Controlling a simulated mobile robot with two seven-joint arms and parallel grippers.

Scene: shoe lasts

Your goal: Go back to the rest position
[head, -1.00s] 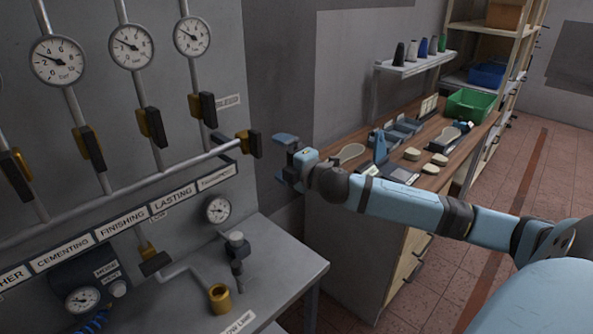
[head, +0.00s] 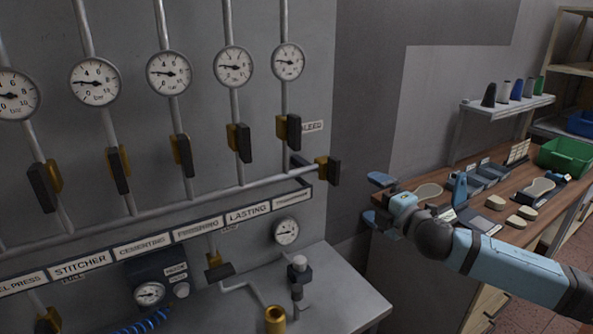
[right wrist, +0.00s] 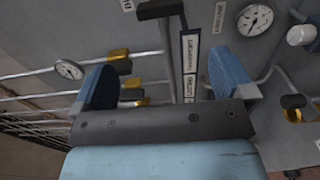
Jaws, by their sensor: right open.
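My right gripper (head: 374,199) is at the right of the head view, its blue fingers apart and empty. It is held in the air just right of the black-and-brass valve handle (head: 327,171) at the end of the horizontal pipe, with a visible gap in the picture. In the right wrist view the two blue fingers of my right gripper (right wrist: 165,82) stand wide apart with nothing between them. Beyond them are the label strip (right wrist: 190,65) and pipes of the panel. My left gripper is not in view.
A grey panel with several gauges (head: 233,66) and valves fills the left. Below it a grey bench (head: 345,290) carries a brass fitting (head: 275,319). At right, a wooden workbench (head: 480,208) holds shoe parts and a green bin (head: 566,156). A small shelf (head: 510,104) holds several cones.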

